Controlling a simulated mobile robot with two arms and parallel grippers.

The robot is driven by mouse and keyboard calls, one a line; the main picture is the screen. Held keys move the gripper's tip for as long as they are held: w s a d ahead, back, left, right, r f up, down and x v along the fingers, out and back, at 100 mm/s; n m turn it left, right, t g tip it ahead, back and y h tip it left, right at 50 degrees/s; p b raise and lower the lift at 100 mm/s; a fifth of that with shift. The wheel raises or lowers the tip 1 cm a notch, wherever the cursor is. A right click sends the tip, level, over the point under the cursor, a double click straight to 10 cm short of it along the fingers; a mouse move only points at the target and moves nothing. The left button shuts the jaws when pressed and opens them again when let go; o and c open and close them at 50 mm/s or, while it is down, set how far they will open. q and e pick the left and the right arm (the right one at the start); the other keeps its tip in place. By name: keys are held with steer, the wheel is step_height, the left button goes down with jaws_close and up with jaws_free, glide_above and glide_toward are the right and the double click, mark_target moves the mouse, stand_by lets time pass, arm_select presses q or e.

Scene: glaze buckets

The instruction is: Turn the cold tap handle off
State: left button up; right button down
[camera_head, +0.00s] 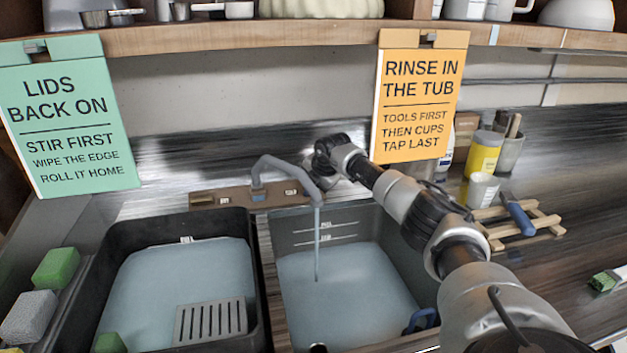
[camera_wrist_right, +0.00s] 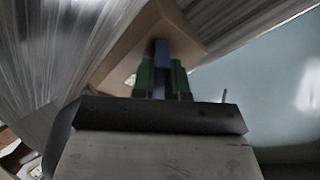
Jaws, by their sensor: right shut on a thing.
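The grey tap spout (camera_head: 290,167) rises from a brown base block (camera_head: 225,197) behind the tubs. A thin stream of water (camera_head: 317,245) runs from it into the right tub (camera_head: 330,215). My right gripper reaches the right end of this block in the head view, where its fingers and the handle are hidden. In the right wrist view, the green fingers of my right gripper (camera_wrist_right: 161,82) are shut on a blue tap handle (camera_wrist_right: 161,50) standing on the brown block (camera_wrist_right: 185,38). I cannot read a cold mark there. My left gripper is not in view.
The left tub (camera_head: 100,270) holds bluish water and a slotted grey piece (camera_head: 210,320). Green (camera_head: 56,268) and grey sponges (camera_head: 28,316) lie at left. A hanging orange sign (camera_head: 418,105) is close to my right arm. A wooden rack (camera_head: 520,228) and cups stand at right.

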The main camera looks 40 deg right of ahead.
steer(key=m+p, duration=0.2)
steer(key=m, duration=0.1)
steer(key=shift+s+r+m+t, duration=0.1)
steer(key=shift+r+m+t, duration=0.05)
steer(key=shift+m+t, duration=0.2)
steer(key=shift+m+t+p, duration=0.35)
steer(key=shift+m+p, duration=1)
steer(key=shift+m, duration=0.3)
steer(key=shift+f, duration=0.25)
steer(key=c, duration=1.1)
jaws_free()
steer(key=shift+c, duration=0.2)
steer(key=shift+s, duration=0.1)
steer(key=v, duration=0.7)
steer(key=shift+r+b, duration=0.2)
steer(key=shift+b, duration=0.15)
steer(key=shift+s, duration=0.15)
